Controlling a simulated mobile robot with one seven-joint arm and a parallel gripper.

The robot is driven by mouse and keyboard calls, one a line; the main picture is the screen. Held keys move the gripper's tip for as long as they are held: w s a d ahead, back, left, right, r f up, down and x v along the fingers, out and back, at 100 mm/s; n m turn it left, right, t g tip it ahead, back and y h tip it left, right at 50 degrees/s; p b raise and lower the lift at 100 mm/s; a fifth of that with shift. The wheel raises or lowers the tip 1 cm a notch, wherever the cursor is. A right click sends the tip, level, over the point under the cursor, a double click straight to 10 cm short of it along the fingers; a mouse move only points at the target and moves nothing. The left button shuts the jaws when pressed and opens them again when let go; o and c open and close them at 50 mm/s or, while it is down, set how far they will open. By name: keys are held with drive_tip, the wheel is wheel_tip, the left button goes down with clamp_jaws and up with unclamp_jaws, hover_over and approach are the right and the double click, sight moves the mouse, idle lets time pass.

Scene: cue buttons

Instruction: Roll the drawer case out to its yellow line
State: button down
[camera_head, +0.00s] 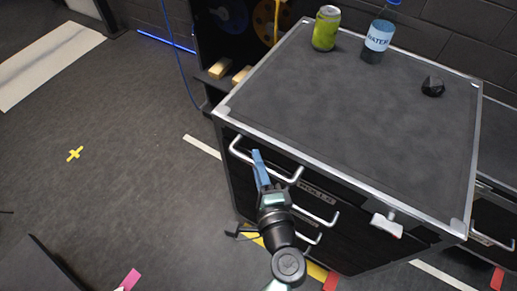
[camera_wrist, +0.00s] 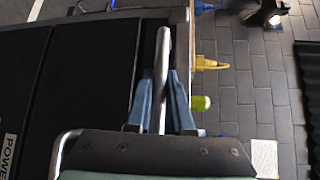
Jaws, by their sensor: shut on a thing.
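The drawer case (camera_head: 350,110) is dark with a metal-edged top and several drawers with silver bar handles, in the head view. My gripper (camera_head: 259,165), with blue fingers, is at the top drawer's handle (camera_head: 283,179) on the case's front. In the wrist view my gripper (camera_wrist: 162,78) has one finger on each side of the handle bar (camera_wrist: 164,48), closed on it. A yellow strip (camera_head: 317,271) lies on the floor at the foot of the case's front, partly hidden by my arm and the case.
A green can (camera_head: 326,28), a water bottle (camera_head: 378,40) and a small black lump (camera_head: 432,86) stand on the case top. Another dark cabinet (camera_head: 493,215) is close on the right. The floor to the left is open, with a yellow cross (camera_head: 75,154).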

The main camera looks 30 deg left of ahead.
drive_tip(key=shift+f, duration=0.1)
drive_tip(key=c, duration=0.8)
unclamp_jaws()
drive_tip(key=b+v, duration=0.1)
drive_tip(key=v, duration=1.2)
